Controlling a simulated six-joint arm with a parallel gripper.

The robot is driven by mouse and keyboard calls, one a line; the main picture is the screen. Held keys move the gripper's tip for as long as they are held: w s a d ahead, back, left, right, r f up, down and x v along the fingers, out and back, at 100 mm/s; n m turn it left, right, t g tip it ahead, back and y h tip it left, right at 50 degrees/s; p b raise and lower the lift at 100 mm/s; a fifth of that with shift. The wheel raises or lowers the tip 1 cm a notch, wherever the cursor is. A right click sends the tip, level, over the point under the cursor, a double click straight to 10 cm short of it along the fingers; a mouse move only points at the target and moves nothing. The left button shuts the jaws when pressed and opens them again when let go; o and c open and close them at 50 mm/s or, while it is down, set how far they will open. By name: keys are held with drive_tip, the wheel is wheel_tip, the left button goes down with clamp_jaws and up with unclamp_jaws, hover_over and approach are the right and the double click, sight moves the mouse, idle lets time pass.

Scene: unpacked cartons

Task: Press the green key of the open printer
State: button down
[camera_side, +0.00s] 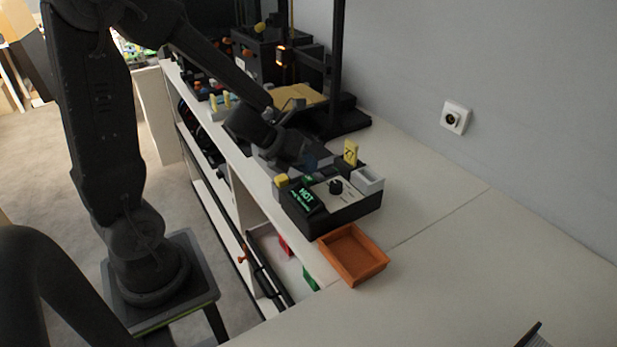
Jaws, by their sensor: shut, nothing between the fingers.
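The open-frame printer (338,70) stands at the back against the wall, with a tan plate (300,96) low in its frame. In front of it is a black control box (345,213) with a light top, a dark knob (336,187) and a display (306,198) reading "HOT" in green. A small dark green patch (308,180) shows behind the display; I cannot tell if it is the key. My gripper (308,163) is shut and empty, pointing down over the rear of the box. It hides part of the area there; contact cannot be told.
An orange tray (352,256) sits in front of the box. A yellow tag (350,152), a grey-white cup (368,180) and a yellow block (281,181) crowd the box. An open drawer (270,247) lies below.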

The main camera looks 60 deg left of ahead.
drive_tip(key=shift+f, duration=0.5)
idle(0.4)
drive_tip(key=shift+r, duration=0.95)
drive_tip(key=shift+r, duration=2.5)
